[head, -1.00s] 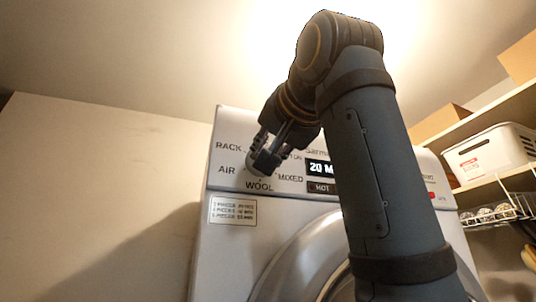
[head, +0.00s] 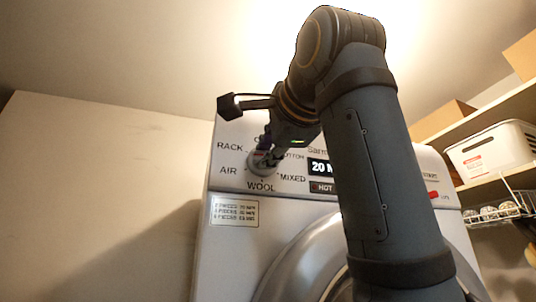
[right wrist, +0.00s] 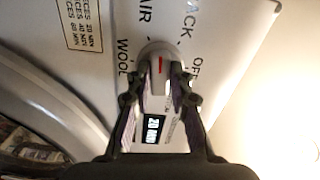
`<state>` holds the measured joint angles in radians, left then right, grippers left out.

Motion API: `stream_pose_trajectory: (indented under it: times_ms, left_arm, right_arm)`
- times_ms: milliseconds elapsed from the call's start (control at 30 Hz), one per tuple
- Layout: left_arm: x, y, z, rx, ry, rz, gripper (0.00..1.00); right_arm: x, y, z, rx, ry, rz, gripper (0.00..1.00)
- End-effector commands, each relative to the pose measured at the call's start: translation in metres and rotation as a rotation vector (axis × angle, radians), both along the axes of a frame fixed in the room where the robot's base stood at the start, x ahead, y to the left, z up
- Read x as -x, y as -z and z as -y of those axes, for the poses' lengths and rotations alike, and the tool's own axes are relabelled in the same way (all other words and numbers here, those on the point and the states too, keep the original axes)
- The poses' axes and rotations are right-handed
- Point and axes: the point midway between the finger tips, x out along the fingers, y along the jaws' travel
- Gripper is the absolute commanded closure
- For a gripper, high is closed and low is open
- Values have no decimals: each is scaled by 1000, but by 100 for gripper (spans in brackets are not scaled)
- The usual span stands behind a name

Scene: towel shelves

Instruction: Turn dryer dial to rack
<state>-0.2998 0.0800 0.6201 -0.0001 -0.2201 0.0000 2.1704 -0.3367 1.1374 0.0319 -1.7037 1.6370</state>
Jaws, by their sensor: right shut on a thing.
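The round dial (head: 257,166) sits on the upper left of the dryer's panel (head: 290,183), ringed by labels RACK, AIR, WOOL and MIXED, with others partly covered. In the right wrist view the pale dial (right wrist: 153,52) carries a red mark. The mark points roughly between AIR and RACK; I cannot tell exactly which it is set to. My right gripper (head: 267,157) is at the dial. In the right wrist view its fingers (right wrist: 162,94) lie on both sides of the dial, shut on it. My left gripper is out of view.
The dryer's display (head: 320,168) is partly behind my right arm, as is the round door (head: 290,265). Shelves on the right hold a white bin (head: 490,150), a cardboard box (head: 445,117) and a wire basket (head: 492,210). The wall on the left is bare.

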Motion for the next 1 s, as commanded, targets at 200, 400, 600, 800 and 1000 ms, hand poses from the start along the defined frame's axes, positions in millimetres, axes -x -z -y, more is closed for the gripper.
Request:
stream_pose_trajectory:
  times_ms: [200,400,600,800,1000]
  left_arm:
    - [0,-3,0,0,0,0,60]
    - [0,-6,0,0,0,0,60]
    - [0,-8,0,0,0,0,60]
    - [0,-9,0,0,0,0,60]
    - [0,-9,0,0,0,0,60]
  right_arm:
    - [-1,2,-1,-188,-2,-72,100]
    - [-1,1,-1,-350,-1,-124,100]
    - [-1,0,-1,-478,-1,-166,100]
    - [-1,-1,-1,-562,0,-192,100]
    - [-1,-1,-1,-605,0,-206,100]
